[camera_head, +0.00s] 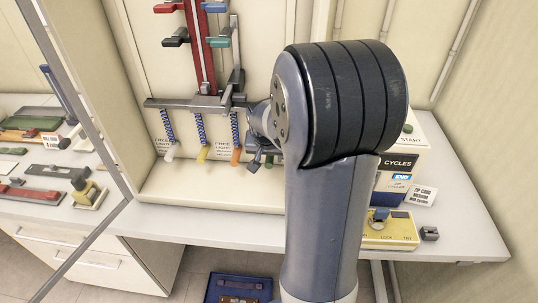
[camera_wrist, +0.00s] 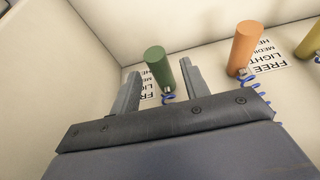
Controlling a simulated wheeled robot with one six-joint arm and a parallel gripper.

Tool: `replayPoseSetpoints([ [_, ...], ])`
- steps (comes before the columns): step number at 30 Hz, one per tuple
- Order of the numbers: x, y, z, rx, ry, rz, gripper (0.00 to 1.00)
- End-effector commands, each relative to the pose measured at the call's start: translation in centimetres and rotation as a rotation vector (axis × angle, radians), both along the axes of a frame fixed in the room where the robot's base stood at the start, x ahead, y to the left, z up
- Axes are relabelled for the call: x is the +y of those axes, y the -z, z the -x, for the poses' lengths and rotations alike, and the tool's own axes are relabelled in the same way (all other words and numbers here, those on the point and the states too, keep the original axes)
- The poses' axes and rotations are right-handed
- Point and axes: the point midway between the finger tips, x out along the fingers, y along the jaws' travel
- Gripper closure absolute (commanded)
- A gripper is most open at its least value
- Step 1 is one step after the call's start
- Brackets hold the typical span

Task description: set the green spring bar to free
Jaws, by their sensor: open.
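The green spring bar (camera_wrist: 157,66) is a green cylinder on a blue coil in the wrist view. My gripper (camera_wrist: 161,70) is open, with one grey finger on each side of the green bar. A gap shows on both sides; I cannot tell exactly how deep the bar sits between the fingers. Its setting label (camera_wrist: 147,92) is partly hidden behind the gripper.
The orange bar (camera_wrist: 243,48) stands close by, beside a label reading FREE, LIGHT, MEDIUM. The yellow bar (camera_head: 203,152) and white bar (camera_head: 171,152) hang further left in the head view. A grey crossbar (camera_head: 185,103) runs above the springs. A yellow box (camera_head: 392,232) sits on the table.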

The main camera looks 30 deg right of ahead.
Motion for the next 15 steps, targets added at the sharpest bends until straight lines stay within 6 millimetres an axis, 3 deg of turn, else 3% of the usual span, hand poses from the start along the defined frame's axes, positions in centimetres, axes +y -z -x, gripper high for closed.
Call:
replayPoseSetpoints([
  [5, 0.2, -1.0, 0.3, -0.004, 0.000, 0.001, 0.56],
  [15, 1.5, -6.4, 2.1, -0.007, -0.001, 0.001, 0.56],
])
